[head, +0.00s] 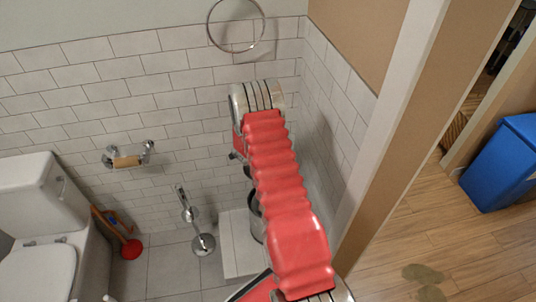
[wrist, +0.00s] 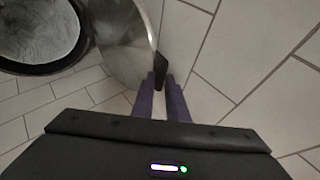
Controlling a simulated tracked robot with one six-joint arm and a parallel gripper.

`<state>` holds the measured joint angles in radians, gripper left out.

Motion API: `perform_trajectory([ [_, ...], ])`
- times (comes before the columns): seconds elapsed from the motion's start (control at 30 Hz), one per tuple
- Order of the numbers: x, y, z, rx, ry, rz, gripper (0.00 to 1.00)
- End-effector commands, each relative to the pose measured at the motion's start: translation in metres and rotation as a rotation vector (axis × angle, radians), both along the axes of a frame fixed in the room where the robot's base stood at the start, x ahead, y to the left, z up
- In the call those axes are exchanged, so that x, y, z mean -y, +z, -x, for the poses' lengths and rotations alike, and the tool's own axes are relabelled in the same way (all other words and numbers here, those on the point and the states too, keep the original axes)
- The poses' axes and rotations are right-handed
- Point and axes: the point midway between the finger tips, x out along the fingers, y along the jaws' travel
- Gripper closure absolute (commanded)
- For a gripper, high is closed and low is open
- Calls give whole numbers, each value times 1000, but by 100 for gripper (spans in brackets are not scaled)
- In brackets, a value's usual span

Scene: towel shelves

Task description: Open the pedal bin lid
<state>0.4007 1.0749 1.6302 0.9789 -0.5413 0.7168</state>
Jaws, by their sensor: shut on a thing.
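The pedal bin's round metal lid (wrist: 122,40) stands tilted up beside the bin's open mouth in the wrist view. The mouth has a black rim (wrist: 78,58) and a grey liner (wrist: 40,30) inside. My gripper (wrist: 161,80) has its purple fingers at the lid's edge, shut on its small black tab (wrist: 160,68). In the head view the bin (head: 257,228) is mostly hidden behind my red arm, and my gripper is hidden too.
A white toilet (head: 45,200), a red plunger (head: 130,248) and a metal stand (head: 203,243) are to the left. White tiled walls enclose the corner. A wooden door frame (head: 395,130) stands close on the right, with a blue bin (head: 500,165) beyond.

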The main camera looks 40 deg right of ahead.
Motion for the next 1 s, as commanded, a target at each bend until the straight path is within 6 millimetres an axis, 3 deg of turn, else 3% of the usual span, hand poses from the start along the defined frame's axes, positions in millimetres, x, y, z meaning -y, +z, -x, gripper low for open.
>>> perform_trajectory([
  [0.5, -7, -5, -10, -4, 18, -8, 100],
  [0.53, -7, -5, -10, -4, 18, -8, 87],
  [0.67, -8, -6, -10, -5, 20, -9, 77],
  [1.0, -11, -5, -10, -6, 22, -8, 77],
])
